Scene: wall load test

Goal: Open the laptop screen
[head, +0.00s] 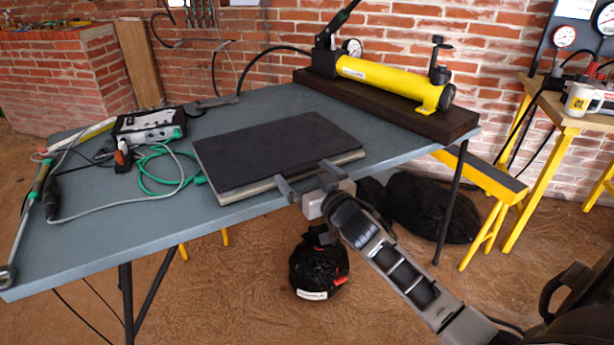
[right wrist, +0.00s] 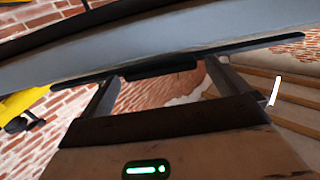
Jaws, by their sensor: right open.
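The laptop (head: 275,145) lies on the grey-blue table near its front edge. Its dark lid is down over a paler base, with little or no gap visible. My right gripper (head: 308,180) is at the laptop's front edge, at its right half. Its two fingers are spread apart, with nothing clearly held between them. I cannot tell whether the fingers touch the laptop. In the right wrist view the open fingers (right wrist: 161,70) reach toward a thin dark edge and a grey-blue surface; I cannot tell which part is the laptop. My left gripper is not in view.
On the table (head: 225,215), a grey device (head: 150,125) with green and grey cables lies left of the laptop. A yellow hand pump (head: 390,82) sits on a dark beam behind right. A black bag (head: 318,265) is on the floor below.

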